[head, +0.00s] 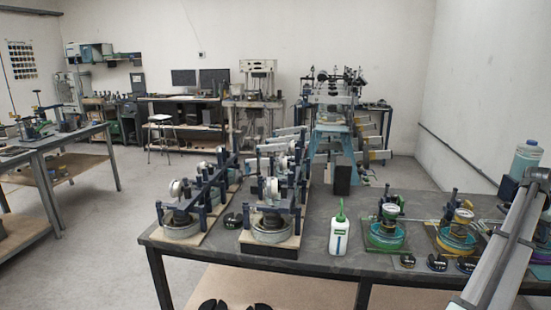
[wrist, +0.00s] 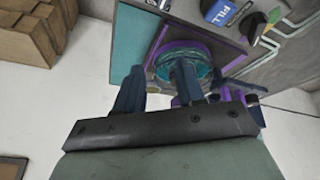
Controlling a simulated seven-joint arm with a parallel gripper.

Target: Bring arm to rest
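In the wrist view, my gripper (wrist: 158,70) shows as a dark palm plate with dark blue fingers standing apart. I see nothing held between them. Beyond the fingers is a round teal pan with a purple rim (wrist: 188,48) on a teal and grey board. I cannot tell whether the fingers touch it. In the head view, I cannot make out my gripper. Two lever frames (head: 270,229) (head: 181,228) with blue posts and round pans stand on the near table (head: 315,258). Smaller green (head: 386,238) and teal (head: 455,237) pan units stand to the right.
A white bottle with a green cap (head: 340,235) stands near the table's front edge. A long grey beam (head: 500,245) crosses the lower right. A second table (head: 55,150) is at the left. Open floor (head: 100,240) lies between. Brown wooden blocks (wrist: 35,30) show in the wrist view.

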